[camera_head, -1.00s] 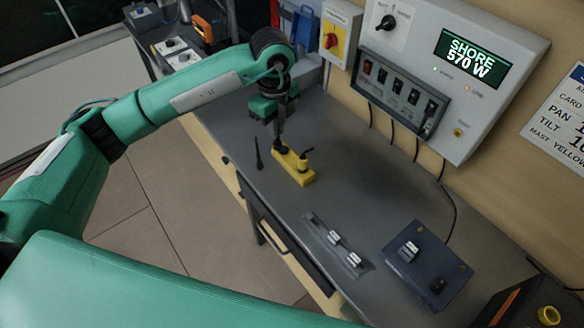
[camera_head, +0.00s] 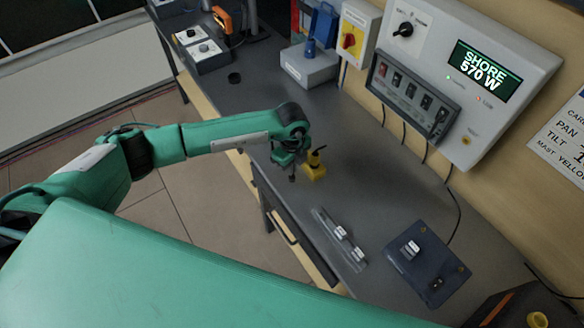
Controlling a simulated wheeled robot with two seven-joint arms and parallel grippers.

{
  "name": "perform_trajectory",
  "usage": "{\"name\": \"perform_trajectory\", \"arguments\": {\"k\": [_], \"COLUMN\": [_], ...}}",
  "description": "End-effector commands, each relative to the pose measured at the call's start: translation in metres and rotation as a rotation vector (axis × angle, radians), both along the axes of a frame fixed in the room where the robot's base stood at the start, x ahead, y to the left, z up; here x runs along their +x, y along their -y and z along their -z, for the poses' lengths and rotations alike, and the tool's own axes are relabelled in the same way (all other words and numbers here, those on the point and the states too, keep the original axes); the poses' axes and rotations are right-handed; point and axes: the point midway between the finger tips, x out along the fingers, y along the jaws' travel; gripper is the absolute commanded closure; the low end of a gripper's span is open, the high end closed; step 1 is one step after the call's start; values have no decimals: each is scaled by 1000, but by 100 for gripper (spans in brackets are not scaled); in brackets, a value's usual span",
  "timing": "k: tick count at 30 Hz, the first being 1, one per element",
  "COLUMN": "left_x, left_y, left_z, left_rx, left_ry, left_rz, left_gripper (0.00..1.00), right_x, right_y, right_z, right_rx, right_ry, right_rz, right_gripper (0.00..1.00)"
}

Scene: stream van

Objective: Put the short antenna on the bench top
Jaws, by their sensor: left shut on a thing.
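My left gripper (camera_head: 290,173) points down over the bench top (camera_head: 371,189), near its front edge and just left of the yellow holder (camera_head: 316,173). It is shut on a small dark thing, probably the short antenna, mostly hidden by the gripper; only a dark tip shows below it. I cannot tell whether that tip touches the bench. A black piece (camera_head: 315,154) stands in the yellow holder, beside the gripper. My right gripper is not in view.
A grey strip with white pieces (camera_head: 335,232) and a dark blue box (camera_head: 423,274) lie nearer on the bench. A control panel (camera_head: 480,60) is on the wall. Bare bench lies right of the holder.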

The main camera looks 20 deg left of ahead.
Motion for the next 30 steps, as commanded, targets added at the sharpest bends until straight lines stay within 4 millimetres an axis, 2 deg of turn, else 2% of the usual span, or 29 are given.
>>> {"name": "perform_trajectory", "arguments": {"k": [3, 6, 17, 18, 21, 30], "left_x": [0, 0, 0, 0, 0, 0], "left_y": [1, 0, 0, 0, 0, 0], "left_z": [16, 23, 29, 28, 27, 25], "left_rx": [0, 0, 0, 0, 0, 0], "left_ry": [-1, 0, 0, 1, 1, 1], "left_rz": [0, 0, 0, 0, 0, 1], "left_gripper": [100, 100, 100, 89, 71, 71], "right_x": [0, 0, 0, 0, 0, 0], "right_y": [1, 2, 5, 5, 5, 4], "right_z": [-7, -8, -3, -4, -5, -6], "right_rx": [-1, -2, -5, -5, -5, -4], "right_ry": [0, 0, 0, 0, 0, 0], "right_rz": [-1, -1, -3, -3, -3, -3], "right_gripper": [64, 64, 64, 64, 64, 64]}}
